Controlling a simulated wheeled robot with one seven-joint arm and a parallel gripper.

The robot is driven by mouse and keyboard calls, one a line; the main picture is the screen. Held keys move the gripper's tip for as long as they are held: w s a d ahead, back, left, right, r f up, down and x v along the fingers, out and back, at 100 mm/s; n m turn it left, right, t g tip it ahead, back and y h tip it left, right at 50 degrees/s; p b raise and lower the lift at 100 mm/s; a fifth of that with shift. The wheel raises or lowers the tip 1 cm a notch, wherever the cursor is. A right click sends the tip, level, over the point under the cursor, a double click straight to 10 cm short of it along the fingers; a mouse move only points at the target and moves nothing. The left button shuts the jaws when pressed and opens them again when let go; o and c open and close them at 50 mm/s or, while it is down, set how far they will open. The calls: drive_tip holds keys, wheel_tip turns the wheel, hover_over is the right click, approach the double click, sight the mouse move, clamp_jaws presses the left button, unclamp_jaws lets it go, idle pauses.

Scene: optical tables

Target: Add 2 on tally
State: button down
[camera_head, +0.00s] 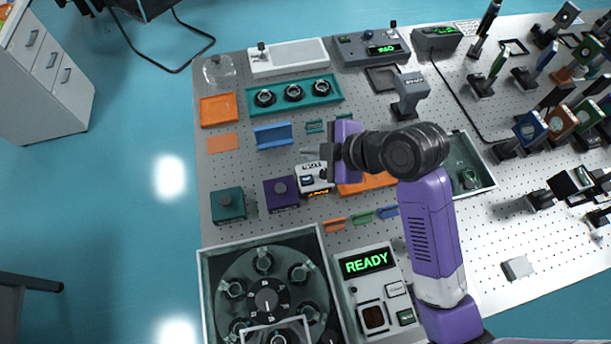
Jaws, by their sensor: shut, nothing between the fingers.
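A small white and black device (312,178) with a label and an orange-lit display stands near the middle of the perforated table; I take it for the tally. Its label and count are too small to read. My gripper (327,160) is shut and empty, just above or beside the device's upper right side in the picture. I cannot tell whether the fingers touch it. The gripper covers part of the device's right side, and any button there is hidden.
A purple box (281,192) and a teal box (228,204), each with a knob, stand to the left. An orange tray (365,184) lies right, partly under my arm. A carousel box (208,285) and a READY panel (367,263) stand in front. Optics crowd the right.

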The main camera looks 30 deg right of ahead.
drive_tip(key=b, duration=0.6)
hover_over(310, 181)
wheel_tip(310, 181, down, 6)
drive_tip(key=shift+f, duration=0.15)
drive_tip(key=shift+f+b, duration=0.6)
drive_tip(key=shift+f, duration=0.55)
drive_tip(key=shift+f, duration=0.1)
idle(0.6)
drive_tip(key=shift+f, duration=0.25)
drive_tip(key=shift+f+b, duration=0.4)
drive_tip(key=shift+f, duration=0.05)
idle(0.6)
drive_tip(key=shift+r, duration=0.15)
drive_tip(key=shift+r+p, duration=0.7)
drive_tip(key=shift+p, duration=0.2)
wheel_tip(310, 181, up, 5)
drive_tip(key=p, duration=0.4)
drive_tip(key=shift+p, duration=0.35)
